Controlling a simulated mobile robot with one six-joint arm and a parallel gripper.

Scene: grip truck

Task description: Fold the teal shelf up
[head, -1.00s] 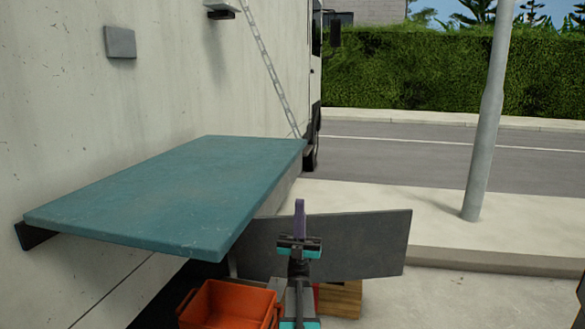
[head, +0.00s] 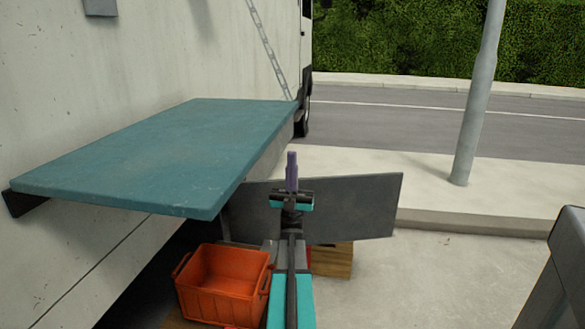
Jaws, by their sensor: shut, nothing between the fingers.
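The teal shelf (head: 165,155) sticks out level from the side of the truck (head: 60,90), folded down. It is held by a dark bracket at its near left end. My gripper (head: 292,158) is to the right of the shelf's outer edge and apart from it in the picture. It points upward, its purple fingers together with nothing between them. The shelf's underside is hidden from this view.
A dark grey panel (head: 350,205) stands open behind my arm. An orange crate (head: 222,285) sits below the shelf, with a wooden box (head: 332,260) to its right. A grey pole (head: 478,95) stands on the pavement.

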